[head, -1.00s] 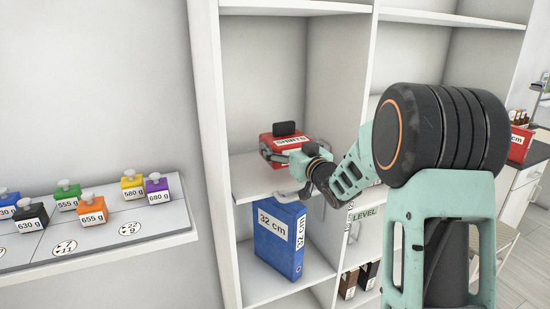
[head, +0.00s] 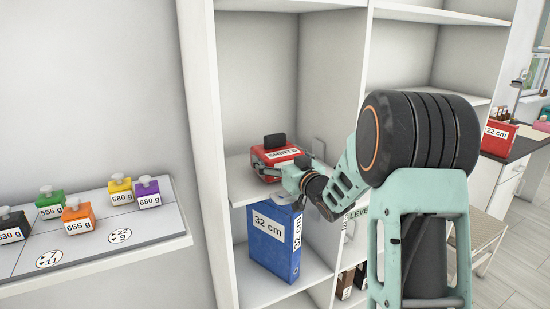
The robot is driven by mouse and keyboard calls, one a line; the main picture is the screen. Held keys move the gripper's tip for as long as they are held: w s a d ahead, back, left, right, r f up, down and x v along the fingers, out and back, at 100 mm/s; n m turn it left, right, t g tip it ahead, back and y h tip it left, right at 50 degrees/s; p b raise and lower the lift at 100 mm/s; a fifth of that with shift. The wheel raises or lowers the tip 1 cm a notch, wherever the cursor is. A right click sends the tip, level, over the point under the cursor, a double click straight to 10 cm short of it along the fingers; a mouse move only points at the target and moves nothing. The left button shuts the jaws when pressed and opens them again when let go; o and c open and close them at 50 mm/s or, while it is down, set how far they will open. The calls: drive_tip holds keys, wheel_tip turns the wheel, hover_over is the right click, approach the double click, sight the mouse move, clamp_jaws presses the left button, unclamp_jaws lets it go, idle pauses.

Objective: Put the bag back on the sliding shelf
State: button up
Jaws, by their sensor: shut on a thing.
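The bag (head: 270,165) is a red, box-like piece with a black handle on top and a white label that seems to read "SHIRTS". It is in the left column of the white shelf unit, at the level of the middle shelf board (head: 243,188). My gripper (head: 287,167) is shut on the bag's right front side. The gripper and wrist cover part of the bag and the board. I cannot tell whether the bag's underside touches the board, or whether this board is the one that slides.
A blue binder (head: 265,252) marked "32 cm" stands in the compartment below. A ledge (head: 150,257) with several coloured weights juts out at the left. A red binder (head: 492,140) stands on a counter at the right. The space above the bag is empty.

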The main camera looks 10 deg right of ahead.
drive_tip(key=shift+r, duration=0.1)
drive_tip(key=shift+f+b, duration=0.45)
drive_tip(key=shift+b, duration=0.15)
drive_tip(key=o, duration=1.3)
drive_tip(key=shift+r+p, duration=0.55)
drive_tip(key=shift+p, duration=0.15)
drive_tip(key=b+v, duration=0.1)
drive_tip(key=v, duration=1.1)
drive_tip(key=shift+f, duration=0.1)
